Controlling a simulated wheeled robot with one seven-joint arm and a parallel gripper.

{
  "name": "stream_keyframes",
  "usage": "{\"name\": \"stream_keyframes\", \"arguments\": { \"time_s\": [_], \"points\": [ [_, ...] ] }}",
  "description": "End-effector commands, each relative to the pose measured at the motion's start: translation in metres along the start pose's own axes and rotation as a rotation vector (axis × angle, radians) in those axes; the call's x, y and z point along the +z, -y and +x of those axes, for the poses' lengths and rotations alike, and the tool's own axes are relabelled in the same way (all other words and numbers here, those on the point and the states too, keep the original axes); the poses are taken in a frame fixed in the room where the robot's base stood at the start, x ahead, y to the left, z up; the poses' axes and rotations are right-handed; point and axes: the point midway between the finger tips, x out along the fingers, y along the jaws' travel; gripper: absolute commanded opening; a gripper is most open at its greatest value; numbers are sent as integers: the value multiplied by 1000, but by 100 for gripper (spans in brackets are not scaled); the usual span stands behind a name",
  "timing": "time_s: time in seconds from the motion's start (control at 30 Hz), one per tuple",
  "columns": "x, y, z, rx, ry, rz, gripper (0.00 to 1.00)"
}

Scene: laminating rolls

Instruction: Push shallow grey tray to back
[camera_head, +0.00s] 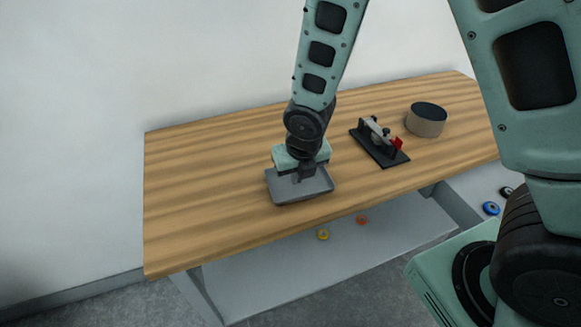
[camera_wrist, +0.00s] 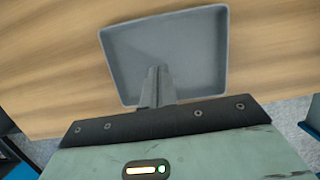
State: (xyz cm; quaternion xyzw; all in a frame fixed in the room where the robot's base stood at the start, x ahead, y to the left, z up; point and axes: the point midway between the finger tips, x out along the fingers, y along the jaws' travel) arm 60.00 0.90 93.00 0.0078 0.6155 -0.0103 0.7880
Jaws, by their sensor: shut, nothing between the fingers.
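The shallow grey tray (camera_head: 298,190) lies flat on the wooden table near its front edge, left of the table's middle. My gripper (camera_head: 306,174) is above the tray, pointing down, and hides part of its far side in the head view. In the wrist view the tray (camera_wrist: 203,45) looks empty, and my gripper (camera_wrist: 160,72) shows with its fingers shut together over the tray's area. I cannot tell whether the fingertips touch the tray.
A black-based device with a red part (camera_head: 380,142) stands right of the tray, with a dark-topped round container (camera_head: 427,119) beyond it. The table (camera_head: 200,180) is bare to the left. A lower shelf holds a yellow roll (camera_head: 323,235) and an orange roll (camera_head: 362,220).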

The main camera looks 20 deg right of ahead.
Motion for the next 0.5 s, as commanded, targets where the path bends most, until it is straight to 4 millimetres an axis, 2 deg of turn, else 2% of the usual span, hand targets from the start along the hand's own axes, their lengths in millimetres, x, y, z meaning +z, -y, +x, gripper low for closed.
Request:
{"name": "stream_keyframes", "arguments": {
  "time_s": [0.07,0.2,0.3,0.5],
  "points": [
    [-1,0,14,-2,-3,-2,0],
    [22,1,16,-1,1,4,0],
    [31,0,20,-1,1,2,0],
    [39,0,23,0,1,1,0]
  ]
}}
